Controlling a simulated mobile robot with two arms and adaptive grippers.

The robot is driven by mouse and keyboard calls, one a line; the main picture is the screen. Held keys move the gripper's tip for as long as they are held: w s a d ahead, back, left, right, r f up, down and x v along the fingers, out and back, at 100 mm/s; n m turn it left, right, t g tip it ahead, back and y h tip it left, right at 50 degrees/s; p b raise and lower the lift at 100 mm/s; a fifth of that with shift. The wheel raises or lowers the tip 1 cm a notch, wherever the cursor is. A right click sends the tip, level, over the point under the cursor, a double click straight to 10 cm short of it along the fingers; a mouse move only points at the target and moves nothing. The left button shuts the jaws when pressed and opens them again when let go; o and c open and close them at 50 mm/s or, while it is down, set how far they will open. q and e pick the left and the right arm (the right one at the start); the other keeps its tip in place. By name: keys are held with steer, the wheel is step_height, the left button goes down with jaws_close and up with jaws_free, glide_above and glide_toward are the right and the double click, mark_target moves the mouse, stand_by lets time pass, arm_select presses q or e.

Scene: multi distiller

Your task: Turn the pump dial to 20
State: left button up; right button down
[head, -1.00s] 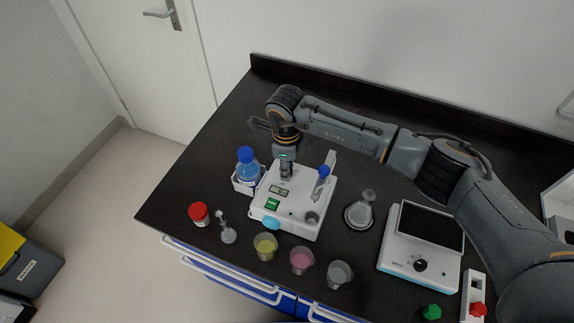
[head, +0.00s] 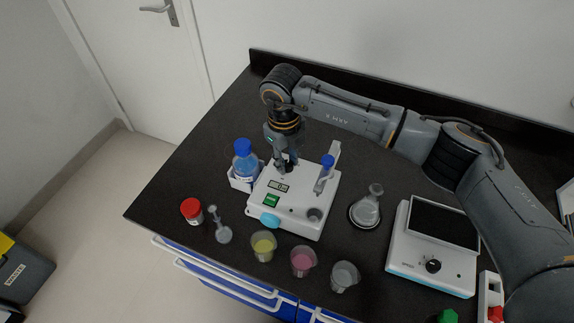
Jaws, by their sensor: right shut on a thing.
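The white pump unit (head: 300,217) stands on the black bench in the middle of the head view. Its front shows a small display (head: 278,185), too small to read surely, and a green button (head: 271,200). My right gripper (head: 284,165) reaches down from above to the back left of the unit's top. It is shut on a dark dial (head: 289,167) there; the fingers partly hide the dial. My left gripper is not in view.
A blue-capped bottle (head: 243,163) stands close left of the pump. A red-capped jar (head: 191,211) and several beakers, one with yellow liquid (head: 263,245), line the front. A flask (head: 366,207) and a stirrer (head: 431,265) stand right. The back left bench is clear.

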steer(key=m+b, duration=0.4)
steer(key=m, duration=0.1)
steer(key=shift+f+m, duration=0.2)
steer(key=shift+m, duration=0.1)
steer(key=m+b, duration=0.2)
steer(key=m, duration=0.2)
steer(key=shift+r+m+g, duration=0.15)
steer(key=shift+m+g, duration=0.15)
steer(key=shift+m, duration=0.1)
steer(key=shift+b, duration=0.35)
steer(key=c, duration=1.1)
jaws_free()
steer(key=shift+w, duration=0.1)
steer(key=shift+o, duration=0.2)
steer(key=shift+r, duration=0.25)
step_height(320, 180, up, 12)
steer(key=shift+a+f, duration=0.2)
steer(key=shift+a, duration=0.1)
